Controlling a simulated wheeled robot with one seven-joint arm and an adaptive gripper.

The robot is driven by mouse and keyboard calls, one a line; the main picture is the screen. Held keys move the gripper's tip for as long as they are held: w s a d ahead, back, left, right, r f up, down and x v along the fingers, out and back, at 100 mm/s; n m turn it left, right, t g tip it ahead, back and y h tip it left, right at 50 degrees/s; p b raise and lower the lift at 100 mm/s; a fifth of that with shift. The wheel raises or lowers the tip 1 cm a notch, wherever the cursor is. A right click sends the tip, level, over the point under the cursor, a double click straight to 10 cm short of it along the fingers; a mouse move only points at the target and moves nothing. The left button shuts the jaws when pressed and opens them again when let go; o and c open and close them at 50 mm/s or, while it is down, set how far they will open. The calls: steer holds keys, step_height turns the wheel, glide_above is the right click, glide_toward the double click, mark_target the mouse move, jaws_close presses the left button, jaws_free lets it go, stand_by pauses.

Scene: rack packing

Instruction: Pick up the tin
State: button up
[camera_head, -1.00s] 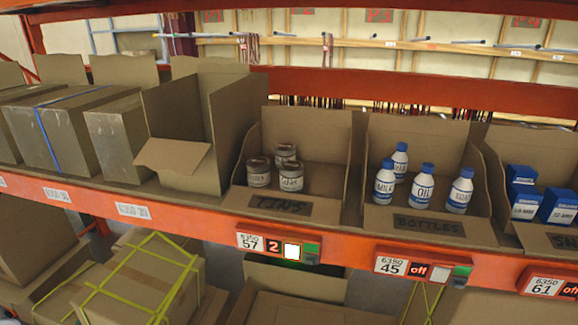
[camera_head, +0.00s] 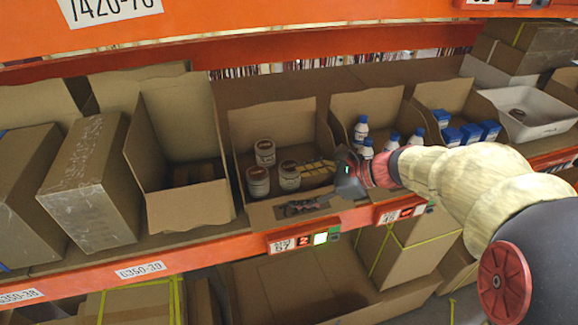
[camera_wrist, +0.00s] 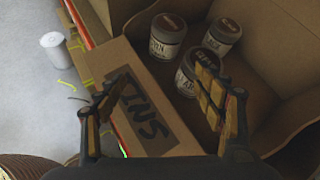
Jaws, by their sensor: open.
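Three tins stand together in the open cardboard box labelled TINS (camera_head: 305,207): a rear tin (camera_head: 265,152), a front left tin (camera_head: 258,182) and a front right tin (camera_head: 289,175). They are pale, with dark reddish lids. My gripper (camera_wrist: 164,75) is open and empty above the box's front label flap. In the wrist view its right finger overlaps the nearest tin (camera_wrist: 184,84) and hides part of it; I cannot tell whether they touch. The other two tins (camera_wrist: 165,36) (camera_wrist: 222,36) are behind, clear of the fingers.
A bottles box with blue-capped bottles (camera_head: 361,130) is right of the tins box, then a box of blue packets (camera_head: 470,133) and a white tray (camera_head: 540,108). An open cardboard box (camera_head: 190,205) is on the left. An orange shelf beam (camera_head: 240,250) runs along the front.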

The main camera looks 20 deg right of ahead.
mark_target(290, 173)
steer(key=w+d+m, duration=0.1)
steer(key=w+d+m+t, duration=0.1)
steer(key=w+d+m, duration=0.1)
steer(key=shift+w+d+f+m+t, duration=0.25)
steer(key=shift+w+d+m+t, duration=0.05)
steer(key=shift+w+m+t, duration=0.1)
steer(key=shift+w+a+f, duration=0.1)
steer(key=shift+w+a, duration=0.05)
steer(key=shift+w, duration=0.1)
steer(key=p+x, duration=0.1)
steer(key=x, duration=0.5)
steer(key=shift+w+a, duration=0.2)
steer(key=shift+w, duration=0.2)
steer(key=c, duration=0.3)
steer(key=c, duration=1)
